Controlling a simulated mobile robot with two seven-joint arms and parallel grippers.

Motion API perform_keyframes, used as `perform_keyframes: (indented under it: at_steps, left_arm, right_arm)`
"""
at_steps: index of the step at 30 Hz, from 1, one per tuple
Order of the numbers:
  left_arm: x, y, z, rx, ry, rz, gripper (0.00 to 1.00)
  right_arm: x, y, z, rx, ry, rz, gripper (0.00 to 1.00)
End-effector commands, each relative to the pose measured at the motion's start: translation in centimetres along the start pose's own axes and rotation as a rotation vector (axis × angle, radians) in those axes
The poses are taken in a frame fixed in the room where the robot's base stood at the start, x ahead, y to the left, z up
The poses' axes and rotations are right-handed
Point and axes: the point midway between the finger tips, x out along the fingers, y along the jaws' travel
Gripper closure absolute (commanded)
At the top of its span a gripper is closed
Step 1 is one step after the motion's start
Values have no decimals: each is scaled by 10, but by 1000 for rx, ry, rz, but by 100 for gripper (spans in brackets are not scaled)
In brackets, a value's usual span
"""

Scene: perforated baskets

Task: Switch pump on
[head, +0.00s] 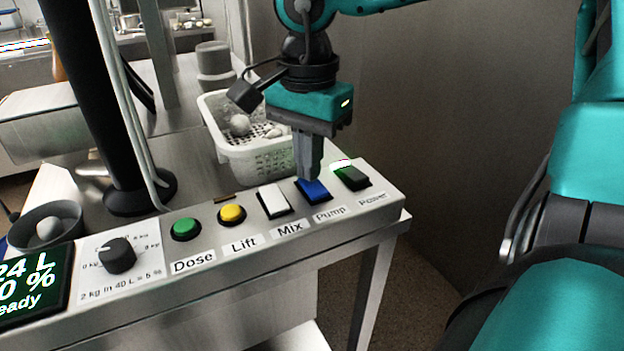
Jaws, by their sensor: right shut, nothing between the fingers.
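The blue pump switch (314,191) sits on the sloped control panel (215,262) above its "Pump" label. My right gripper (308,178) is shut and empty, pointing straight down, with its fingertips at the far edge of the blue switch. The fingertips look to be touching or just above it; I cannot tell which. The fingers hide part of the switch's far side. My left gripper is not in view.
Next to the pump switch are the dark power switch (352,179) with a lit green strip, and the white mix switch (273,201). Green dose (186,229) and yellow lift (232,214) buttons, a knob (117,255) and a display (36,287) lie further left. A white perforated basket (262,160) stands behind.

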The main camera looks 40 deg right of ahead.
Motion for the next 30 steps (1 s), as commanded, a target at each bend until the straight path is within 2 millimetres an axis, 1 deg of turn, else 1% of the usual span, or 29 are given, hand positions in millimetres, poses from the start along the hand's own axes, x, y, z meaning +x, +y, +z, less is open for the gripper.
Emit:
perform_keyframes:
  at_steps: [1, 3, 21, 24, 30]
  left_arm:
    - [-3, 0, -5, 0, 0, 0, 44]
    - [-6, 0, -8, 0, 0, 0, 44]
    - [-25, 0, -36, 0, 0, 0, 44]
    - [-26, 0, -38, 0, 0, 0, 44]
    - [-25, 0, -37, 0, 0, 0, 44]
  right_arm:
    - [-7, 0, 0, 0, 1, -2, 100]
    - [-14, 0, 0, 0, 1, -2, 100]
    - [-62, 0, 0, 1, 1, -3, 100]
    - [-66, 0, 0, 1, 1, -2, 100]
    - [-65, 0, 0, 0, 1, -2, 100]
